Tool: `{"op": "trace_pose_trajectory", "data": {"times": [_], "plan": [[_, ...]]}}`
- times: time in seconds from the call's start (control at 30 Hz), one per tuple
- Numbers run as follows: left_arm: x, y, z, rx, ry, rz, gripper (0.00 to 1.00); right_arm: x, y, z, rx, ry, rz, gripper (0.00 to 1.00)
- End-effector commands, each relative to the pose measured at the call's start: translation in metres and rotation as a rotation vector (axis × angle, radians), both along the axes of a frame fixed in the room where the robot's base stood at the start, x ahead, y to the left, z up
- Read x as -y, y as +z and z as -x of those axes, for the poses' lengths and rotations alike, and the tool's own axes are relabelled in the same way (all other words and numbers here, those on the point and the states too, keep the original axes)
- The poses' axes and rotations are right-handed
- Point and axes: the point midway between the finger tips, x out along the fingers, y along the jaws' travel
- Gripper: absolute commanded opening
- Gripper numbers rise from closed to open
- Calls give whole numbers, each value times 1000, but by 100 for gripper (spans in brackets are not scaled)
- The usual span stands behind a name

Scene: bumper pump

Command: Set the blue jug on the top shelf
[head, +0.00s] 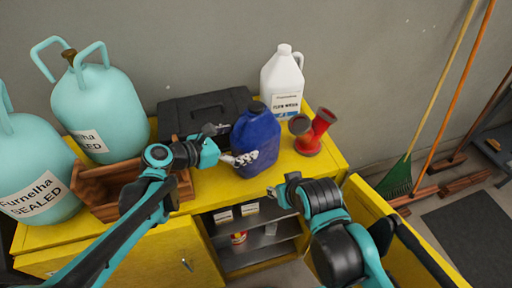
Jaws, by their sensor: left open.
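The blue jug (258,143) with a dark cap stands upright on the yellow cabinet top (215,190). My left gripper (243,158) is open at the jug's left side, its silver fingers close against the jug; I cannot tell whether they touch it. My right gripper (280,190) is in front of the jug, over the cabinet's front edge; its fingers are too small and hidden to read. Below, the open cabinet shows a top shelf (255,217) with small boxes and a lower shelf (262,240) with a red-and-white can.
Teal gas cylinders (110,105) and a wooden crate (100,205) stand left. A black toolbox (190,107), white jug (283,85) and red pump-like object (316,133) surround the blue jug. The yellow door (375,215) stands open at right. Brooms lean against the wall.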

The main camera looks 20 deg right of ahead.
Motion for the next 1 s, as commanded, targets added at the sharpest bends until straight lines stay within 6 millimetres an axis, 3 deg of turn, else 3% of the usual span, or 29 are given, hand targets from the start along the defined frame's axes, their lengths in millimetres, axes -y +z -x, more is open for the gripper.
{"op": "trace_pose_trajectory", "data": {"times": [0.4,0.7,0.77,1.0], "plan": [[49,-21,-22,1,-3,0,100,0,-3,0,0,0,0,40],[54,-24,-24,1,1,1,100,0,-3,0,0,0,0,40],[53,-24,-24,1,1,1,87,0,-3,0,0,0,0,40],[53,-24,-24,1,0,0,23,0,-3,0,0,0,0,40]]}}
